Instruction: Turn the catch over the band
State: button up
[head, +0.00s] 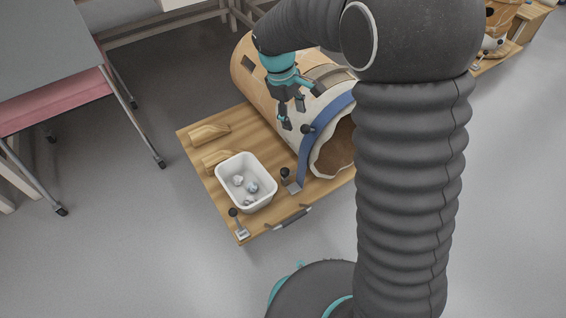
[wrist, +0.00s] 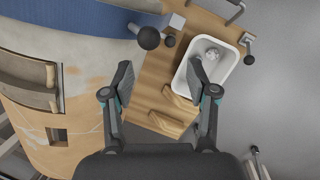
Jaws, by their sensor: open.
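The blue band (head: 304,160) runs over the large cream and tan vessel (head: 245,70) near its open end; it also shows in the wrist view (wrist: 75,18). A catch with a black knob (head: 285,172) stands on a metal plate (head: 294,187) at the band's lower end. Another black knob (head: 306,129) shows against the band higher up. In the wrist view a large dark knob (wrist: 149,37) stands at the band's edge, beyond the left fingertip. I cannot tell whether the catch lies over the band. My gripper (head: 297,108) is open and empty above the vessel's side; its fingers spread in the wrist view (wrist: 168,85).
A white tub (head: 220,170) with several small grey pieces stands on the wooden board (head: 195,155), beside wooden wedges (head: 210,132). Another knobbed lever (head: 240,230) and a dark handle (head: 290,218) sit at the board's near edge.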

aim_at(284, 170)
jog(key=w+a+f+n+g+h+b, duration=0.15)
jog(key=a+f, duration=0.25)
jog(key=f, duration=0.4)
jog(key=w+a+f+n+t+h, duration=0.1)
jog(key=w+a+f+n, duration=0.25)
jog(key=f, duration=0.35)
jog(key=shift+m+g+y, duration=0.25)
jog(key=shift+m, duration=0.05)
jog(key=x, duration=0.4)
jog(key=b+x, duration=0.1)
jog(key=x, duration=0.4)
jog(key=s+b+x, duration=0.1)
jog(key=x, duration=0.4)
jog(key=shift+a+f, duration=0.1)
jog(key=shift+a, duration=0.25)
grip_shut()
